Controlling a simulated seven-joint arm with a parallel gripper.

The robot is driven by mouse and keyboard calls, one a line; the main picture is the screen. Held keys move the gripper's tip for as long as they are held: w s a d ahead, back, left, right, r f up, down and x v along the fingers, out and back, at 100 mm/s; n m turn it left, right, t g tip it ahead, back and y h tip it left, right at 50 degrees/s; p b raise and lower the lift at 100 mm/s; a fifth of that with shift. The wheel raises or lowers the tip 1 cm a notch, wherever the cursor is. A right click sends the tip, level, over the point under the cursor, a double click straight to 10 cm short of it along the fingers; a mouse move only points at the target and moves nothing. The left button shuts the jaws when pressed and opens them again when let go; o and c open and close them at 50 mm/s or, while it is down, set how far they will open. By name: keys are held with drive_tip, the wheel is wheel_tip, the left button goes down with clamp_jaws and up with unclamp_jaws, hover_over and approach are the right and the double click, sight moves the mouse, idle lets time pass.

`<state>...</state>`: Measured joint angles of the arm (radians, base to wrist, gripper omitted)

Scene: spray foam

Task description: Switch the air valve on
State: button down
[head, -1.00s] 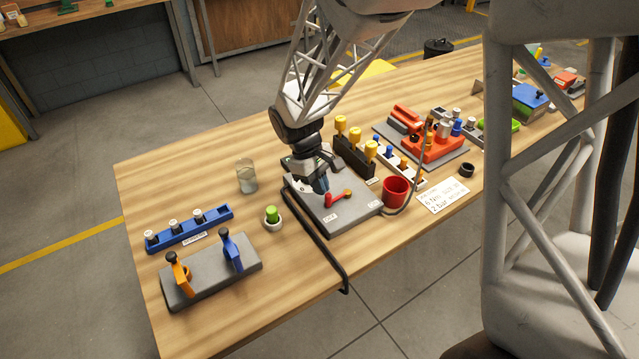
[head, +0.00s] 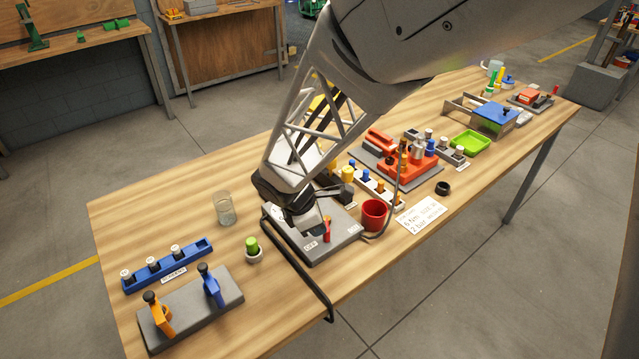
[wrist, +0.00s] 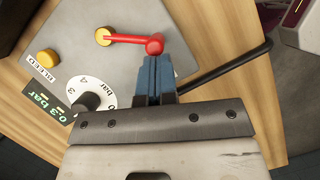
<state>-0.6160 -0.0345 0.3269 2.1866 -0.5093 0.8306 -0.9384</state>
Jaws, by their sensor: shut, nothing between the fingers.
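The air valve's red lever (head: 327,231) is on a grey panel (head: 338,246) with OFF and ON labels at its front edge. The lever lies between the two labels. In the wrist view the red lever (wrist: 128,39) runs from a brass pivot (wrist: 103,36) at left to a round red knob at right. My gripper (head: 317,231) is low over the panel, left of the lever. In the wrist view my gripper's blue fingers (wrist: 155,62) are together and empty, their tips against or very close to the knob. My arm partly hides the panel.
The panel also has a yellow bleed button (wrist: 47,58), a numbered dial (wrist: 92,92) and a display reading 0.3 bar (wrist: 43,102). A red cup (head: 374,214) stands right of the panel, a green-topped item (head: 252,246) left. A black rail (head: 312,278) runs along the panel's left side.

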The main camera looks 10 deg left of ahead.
drive_tip(key=d+n, duration=0.1)
drive_tip(key=d+n+t, duration=0.1)
drive_tip(key=n, duration=0.1)
drive_tip(key=shift+d+n+y, duration=0.25)
drive_tip(key=shift+n+y, duration=0.05)
drive_tip(key=shift+y, duration=0.1)
drive_tip(key=shift+w+d+n+t+y, duration=0.1)
drive_tip(key=shift+d+n+t+y, duration=0.25)
drive_tip(key=shift+d+n, duration=0.5)
drive_tip(key=shift+w+d, duration=0.15)
drive_tip(key=shift+s+a, duration=0.6)
drive_tip(key=shift+s, duration=0.15)
drive_tip(key=shift+s+a+r, duration=0.35)
drive_tip(key=shift+s+a, duration=0.4)
drive_tip(key=shift+s, duration=0.15)
drive_tip(key=v, duration=0.9)
drive_tip(key=shift+r, duration=0.1)
